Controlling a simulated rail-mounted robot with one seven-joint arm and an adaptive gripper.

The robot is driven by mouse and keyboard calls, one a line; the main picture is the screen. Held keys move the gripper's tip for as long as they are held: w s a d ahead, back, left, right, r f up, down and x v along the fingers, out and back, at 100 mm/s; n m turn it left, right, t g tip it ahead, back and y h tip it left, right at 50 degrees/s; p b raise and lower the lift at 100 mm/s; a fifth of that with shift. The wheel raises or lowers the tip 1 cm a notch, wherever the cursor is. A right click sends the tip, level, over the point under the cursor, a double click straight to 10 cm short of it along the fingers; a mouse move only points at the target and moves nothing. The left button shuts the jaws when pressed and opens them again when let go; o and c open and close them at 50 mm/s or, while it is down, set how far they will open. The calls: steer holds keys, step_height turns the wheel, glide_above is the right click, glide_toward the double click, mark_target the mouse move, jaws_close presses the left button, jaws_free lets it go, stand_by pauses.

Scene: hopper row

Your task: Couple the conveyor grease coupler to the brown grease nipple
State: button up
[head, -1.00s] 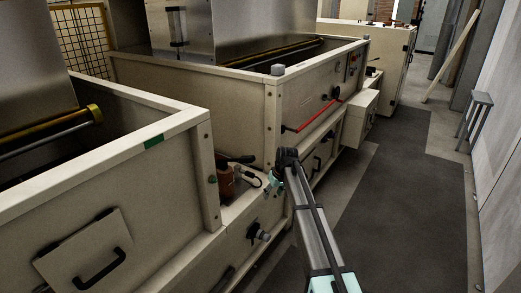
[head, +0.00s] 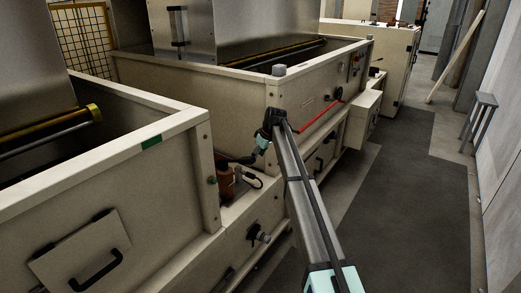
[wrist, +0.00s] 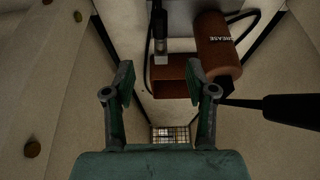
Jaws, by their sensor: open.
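My gripper (wrist: 160,80) is open and empty, its two dark green fingers apart in the wrist view. In the head view my gripper (head: 250,158) is above the ledge between two hoppers, near the grease unit. A slim metal piece with a pale end, which looks like the grease coupler (wrist: 160,44), shows just beyond the fingertips, against a red-brown block (wrist: 172,78). A red-brown cylinder marked GREASE (wrist: 214,45) stands to its right; the grease unit is partly hidden in the head view (head: 225,182). I cannot pick out a brown grease nipple.
A black bar (wrist: 290,110) reaches in from the right in the wrist view. A dark hose (head: 256,182) curves over the ledge. Cream hopper walls (head: 110,170) close in on both sides. The dark floor mat (head: 405,190) to the right is clear.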

mark_target(248, 175)
steer(key=p+x, duration=0.1)
steer(key=x, duration=1.1)
steer(key=shift+w+f, duration=0.1)
steer(key=shift+f, duration=0.25)
jaws_close()
